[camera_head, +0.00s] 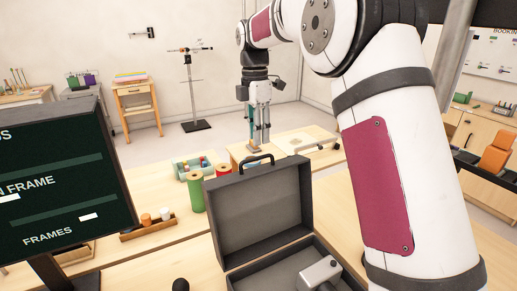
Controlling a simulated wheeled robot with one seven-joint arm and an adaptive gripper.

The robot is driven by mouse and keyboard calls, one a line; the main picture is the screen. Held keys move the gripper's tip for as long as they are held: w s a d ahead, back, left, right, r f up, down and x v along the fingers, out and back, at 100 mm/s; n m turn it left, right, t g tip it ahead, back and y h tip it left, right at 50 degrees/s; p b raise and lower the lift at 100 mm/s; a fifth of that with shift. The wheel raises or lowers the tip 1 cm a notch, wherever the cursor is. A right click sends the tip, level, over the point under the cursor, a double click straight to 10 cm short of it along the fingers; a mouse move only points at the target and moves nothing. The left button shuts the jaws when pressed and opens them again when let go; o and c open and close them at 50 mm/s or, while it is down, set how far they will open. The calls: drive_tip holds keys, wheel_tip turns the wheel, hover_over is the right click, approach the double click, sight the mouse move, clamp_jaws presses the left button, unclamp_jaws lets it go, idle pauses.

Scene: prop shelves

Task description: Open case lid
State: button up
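A dark grey case (335,248) lies on the wooden table at the bottom centre, partly cut off by the lower frame edge. Its lid (262,212) stands raised, close to upright, with a black handle (257,162) on its upper edge. A light grey device (318,273) shows inside the case. My gripper (259,142) points down beyond the lid in the picture, apart from the handle. It is small here, and I cannot tell whether its fingers are apart or closed.
A wooden tray (148,228) holds small spools. A dark sign board (60,180) stands at the left. My arm covers much of the right side.

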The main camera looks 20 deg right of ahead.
drive_tip(key=f, duration=0.2)
drive_tip(key=f+p, duration=0.1)
drive_tip(key=f, duration=0.2)
drive_tip(key=shift+s+f, duration=0.2)
drive_tip(key=shift+f, duration=0.15)
drive_tip(key=shift+c, duration=0.3)
clamp_jaws()
